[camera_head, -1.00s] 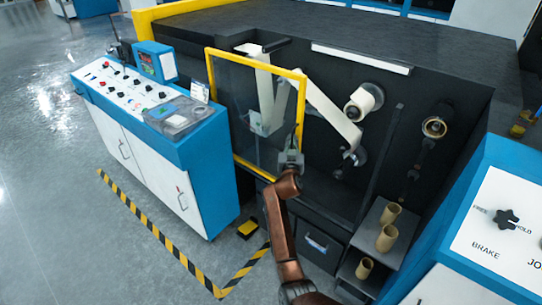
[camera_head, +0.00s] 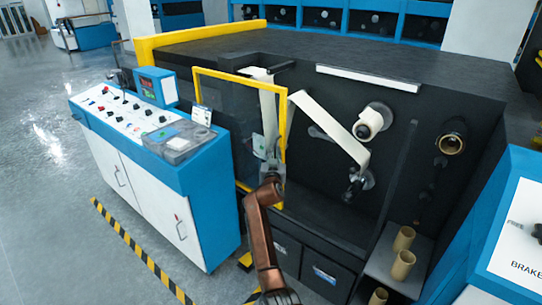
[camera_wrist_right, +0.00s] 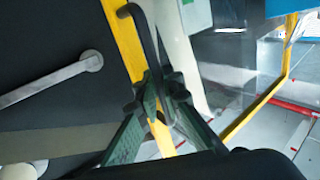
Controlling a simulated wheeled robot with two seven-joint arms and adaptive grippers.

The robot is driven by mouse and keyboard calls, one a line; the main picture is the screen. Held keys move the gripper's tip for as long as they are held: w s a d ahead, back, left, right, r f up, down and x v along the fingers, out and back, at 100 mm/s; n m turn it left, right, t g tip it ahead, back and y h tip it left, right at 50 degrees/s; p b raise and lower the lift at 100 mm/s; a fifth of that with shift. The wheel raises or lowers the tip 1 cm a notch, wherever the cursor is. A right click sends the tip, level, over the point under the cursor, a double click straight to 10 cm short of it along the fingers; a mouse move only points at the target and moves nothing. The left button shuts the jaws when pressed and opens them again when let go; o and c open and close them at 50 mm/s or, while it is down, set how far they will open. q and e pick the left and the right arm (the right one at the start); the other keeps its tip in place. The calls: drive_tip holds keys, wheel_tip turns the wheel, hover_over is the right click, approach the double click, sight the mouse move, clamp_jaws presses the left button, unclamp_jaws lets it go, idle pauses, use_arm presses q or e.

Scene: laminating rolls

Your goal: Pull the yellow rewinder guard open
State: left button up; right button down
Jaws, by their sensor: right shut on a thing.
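The rewinder guard is a clear panel in a yellow frame (camera_head: 282,125), on the front of the dark machine, right of the blue control desk. It stands angled out from the machine face. My right gripper (camera_head: 271,172) is at the guard's lower right edge. In the right wrist view, the gripper (camera_wrist_right: 160,92) is shut on the black bar handle (camera_wrist_right: 146,38) fixed along the yellow frame (camera_wrist_right: 126,45). The fingers hide the handle's lower part. My left gripper is not in view.
The control desk (camera_head: 205,165) stands close to the guard's left side. Cardboard cores (camera_head: 403,238) stand on a shelf at lower right. Striped floor tape (camera_head: 130,240) edges open floor at left.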

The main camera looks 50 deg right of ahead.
drive_tip(key=shift+f, duration=0.1)
drive_tip(key=c, duration=2.3)
unclamp_jaws()
drive_tip(key=shift+c, duration=0.2)
drive_tip(key=v, duration=1.2)
drive_tip(key=shift+w, duration=0.1)
